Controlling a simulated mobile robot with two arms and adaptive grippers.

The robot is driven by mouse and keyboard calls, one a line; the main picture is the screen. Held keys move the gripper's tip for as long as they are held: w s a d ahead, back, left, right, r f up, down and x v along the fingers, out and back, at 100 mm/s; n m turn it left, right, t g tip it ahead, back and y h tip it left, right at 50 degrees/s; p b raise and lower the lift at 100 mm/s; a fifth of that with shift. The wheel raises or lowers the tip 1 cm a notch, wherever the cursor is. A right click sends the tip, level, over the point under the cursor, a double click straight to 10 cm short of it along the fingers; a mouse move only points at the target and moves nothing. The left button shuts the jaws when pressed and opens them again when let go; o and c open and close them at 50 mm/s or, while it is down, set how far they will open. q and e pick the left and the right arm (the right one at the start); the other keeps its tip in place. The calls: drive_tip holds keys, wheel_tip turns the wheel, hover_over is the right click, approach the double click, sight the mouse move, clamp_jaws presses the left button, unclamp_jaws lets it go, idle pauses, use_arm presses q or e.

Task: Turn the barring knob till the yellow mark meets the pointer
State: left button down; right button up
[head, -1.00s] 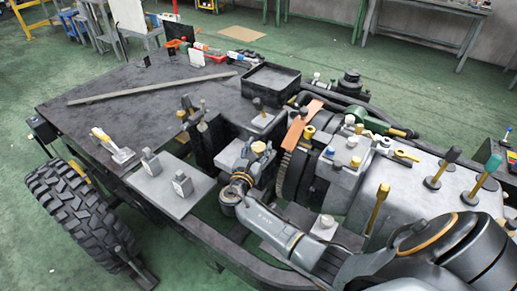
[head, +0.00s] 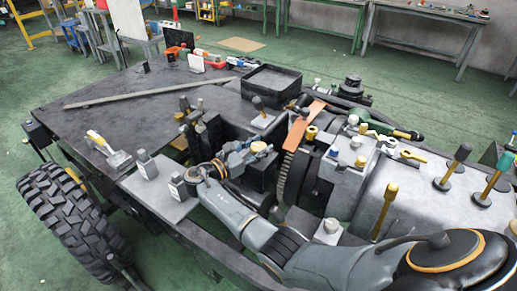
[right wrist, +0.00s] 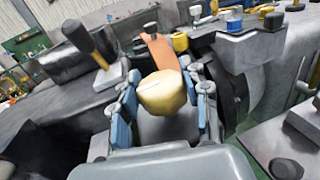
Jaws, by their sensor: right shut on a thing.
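The yellow knob (head: 258,147), which I take to be the barring knob, stands on a dark block beside the toothed flywheel (head: 284,176). My right gripper (head: 246,156) reaches it from the left and is shut on it. In the right wrist view the rounded, faceted knob (right wrist: 163,92) sits between the blue-padded fingers of this gripper (right wrist: 164,103). A thin pale line shows across its top. An orange curved piece (head: 304,127) lies over the flywheel, just beyond the knob. I cannot make out the yellow mark or the pointer. My left gripper is out of view.
Dark-knobbed levers (head: 453,167) and a yellow-topped lever (head: 385,211) stand on the grey housing at right. A black tray (head: 271,81) is behind the knob. Two small weight-like blocks (head: 147,164) sit on a plate at left.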

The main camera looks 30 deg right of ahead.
idle(0.3)
drive_tip(key=o, duration=1.2)
drive_tip(key=shift+d, duration=0.1)
drive_tip(key=shift+c, duration=0.2)
drive_tip(key=shift+a, duration=0.2)
drive_tip(key=s+a, duration=0.1)
drive_tip(key=a, duration=1)
drive_tip(key=shift+s+a, duration=0.25)
